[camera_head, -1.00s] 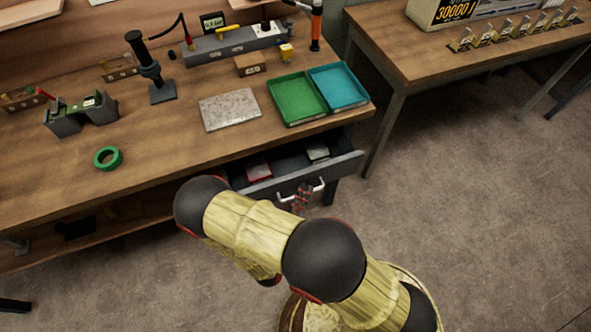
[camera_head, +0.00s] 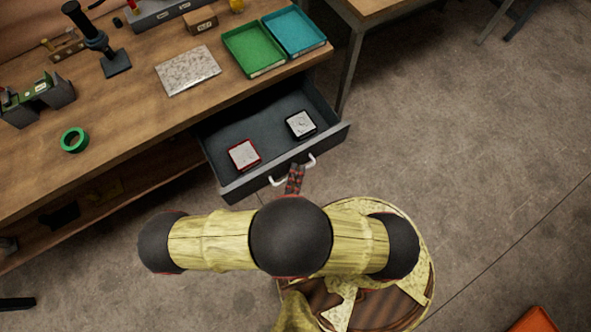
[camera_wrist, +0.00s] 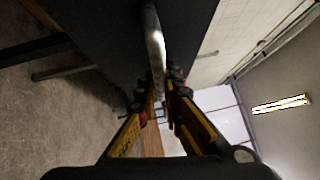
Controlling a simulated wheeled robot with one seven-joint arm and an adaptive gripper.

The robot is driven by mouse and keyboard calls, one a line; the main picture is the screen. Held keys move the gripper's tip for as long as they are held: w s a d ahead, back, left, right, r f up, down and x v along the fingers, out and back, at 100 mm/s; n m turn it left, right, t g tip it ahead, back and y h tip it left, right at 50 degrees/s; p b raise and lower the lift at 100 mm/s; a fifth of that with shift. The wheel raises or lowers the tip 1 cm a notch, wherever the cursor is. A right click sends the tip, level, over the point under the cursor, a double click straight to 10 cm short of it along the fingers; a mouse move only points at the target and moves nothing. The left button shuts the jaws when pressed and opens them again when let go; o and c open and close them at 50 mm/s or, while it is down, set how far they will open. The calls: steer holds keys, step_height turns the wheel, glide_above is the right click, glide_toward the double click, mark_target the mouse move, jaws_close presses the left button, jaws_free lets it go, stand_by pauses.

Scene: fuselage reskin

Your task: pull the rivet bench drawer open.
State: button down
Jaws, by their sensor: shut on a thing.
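The rivet bench drawer (camera_head: 231,188) stands well out from under the wooden bench top, its dark inside in plain view. It holds a red-edged box (camera_head: 243,155) at the left and a black-edged box (camera_head: 300,124) at the right. My gripper (camera_head: 296,172) is at the middle of the white bar handle (camera_head: 277,182) on the drawer front. In the wrist view my gripper (camera_wrist: 160,92) has its fingers on both sides of the metal handle (camera_wrist: 153,40) and is shut on it. The exact finger contact is partly hidden by the fingers.
On the bench (camera_head: 120,140) are a green tray (camera_head: 250,50), a blue tray (camera_head: 295,32), a speckled plate (camera_head: 188,70) and a green tape ring (camera_head: 74,140). A second table stands at the top right.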

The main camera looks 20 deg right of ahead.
steer(key=shift+f, duration=0.1)
steer(key=c, duration=2.1)
jaws_free()
steer(key=shift+o, duration=0.7)
steer(key=shift+r, duration=0.2)
